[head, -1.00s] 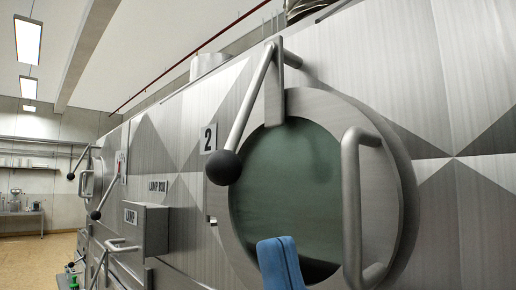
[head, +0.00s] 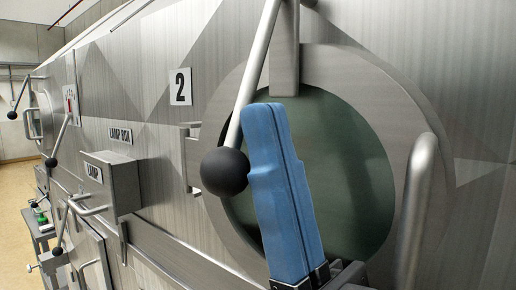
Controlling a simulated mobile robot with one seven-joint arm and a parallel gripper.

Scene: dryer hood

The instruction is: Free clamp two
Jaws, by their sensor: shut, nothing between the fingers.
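The lever slants from the top edge down to the left across the rim of a round, dark green porthole (head: 345,165). My gripper (head: 265,106) has blue fingers pressed together, pointing up in front of the porthole. It is empty and just right of the knob. Whether the fingers touch the knob or lever I cannot tell. The lever's upper end is cut off by the frame.
A thick bar handle (head: 415,205) stands on the porthole's right side. The lamp box (head: 112,180) juts out at left. Further levers (head: 61,135) and a smaller porthole (head: 42,118) lie farther left. The floor (head: 15,215) is open at far left.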

